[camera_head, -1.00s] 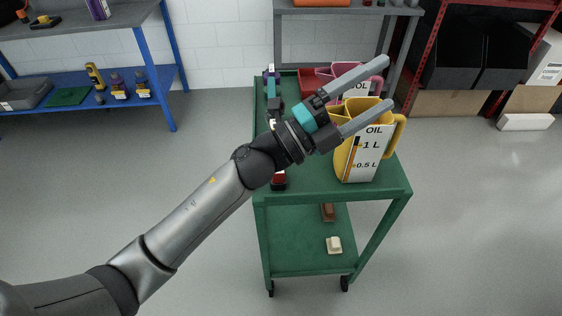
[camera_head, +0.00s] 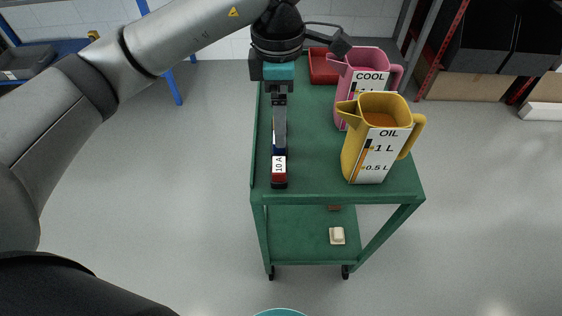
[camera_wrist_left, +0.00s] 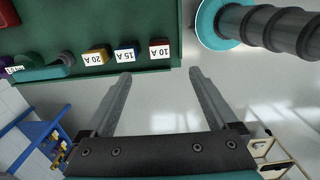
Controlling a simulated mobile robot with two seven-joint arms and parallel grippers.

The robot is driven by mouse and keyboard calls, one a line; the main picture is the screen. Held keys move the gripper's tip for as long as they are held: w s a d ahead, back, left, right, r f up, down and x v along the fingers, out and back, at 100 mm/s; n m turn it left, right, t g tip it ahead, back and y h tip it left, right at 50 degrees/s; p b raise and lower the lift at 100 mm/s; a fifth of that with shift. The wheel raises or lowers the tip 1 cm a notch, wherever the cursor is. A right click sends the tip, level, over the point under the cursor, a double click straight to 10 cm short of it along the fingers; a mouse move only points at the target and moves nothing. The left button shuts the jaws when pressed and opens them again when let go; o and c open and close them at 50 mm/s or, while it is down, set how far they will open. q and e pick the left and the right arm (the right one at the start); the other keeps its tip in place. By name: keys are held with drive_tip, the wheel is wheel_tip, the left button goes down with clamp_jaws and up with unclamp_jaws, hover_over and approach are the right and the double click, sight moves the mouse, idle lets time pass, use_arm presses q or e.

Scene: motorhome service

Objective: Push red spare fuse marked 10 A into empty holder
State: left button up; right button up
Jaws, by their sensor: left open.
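The red fuse marked 10 A (camera_head: 279,178) stands at the near left edge of the green cart's top. In the left wrist view the red fuse (camera_wrist_left: 159,49) is at the end of a row, beside a blue 15 A fuse (camera_wrist_left: 127,52) and a yellow 20 A fuse (camera_wrist_left: 96,56). My left gripper (camera_head: 280,143) hangs over the row, seen edge-on. In its wrist view the left gripper (camera_wrist_left: 160,76) is open and empty, with the red fuse just beyond the gap between its fingertips. I cannot make out an empty holder. My right gripper is not in view.
A yellow oil jug (camera_head: 366,140) and a pink coolant jug (camera_head: 345,85) stand on the right of the green cart (camera_head: 318,170). A red tray (camera_head: 322,68) is behind them. A teal-handled object (camera_wrist_left: 42,73) lies past the yellow fuse.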

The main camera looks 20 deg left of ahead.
use_arm(q)
hover_over(279, 164)
wheel_tip(279, 164, down, 10)
drive_tip(key=shift+r+b, duration=0.2)
drive_tip(key=shift+b, duration=0.2)
drive_tip(key=shift+f, duration=2.75)
drive_tip(key=c, duration=1.4)
drive_tip(key=shift+c, duration=0.2)
drive_tip(key=shift+r, duration=0.15)
wheel_tip(279, 164, up, 20)
drive_tip(key=p, duration=0.2)
drive_tip(key=shift+f, duration=0.2)
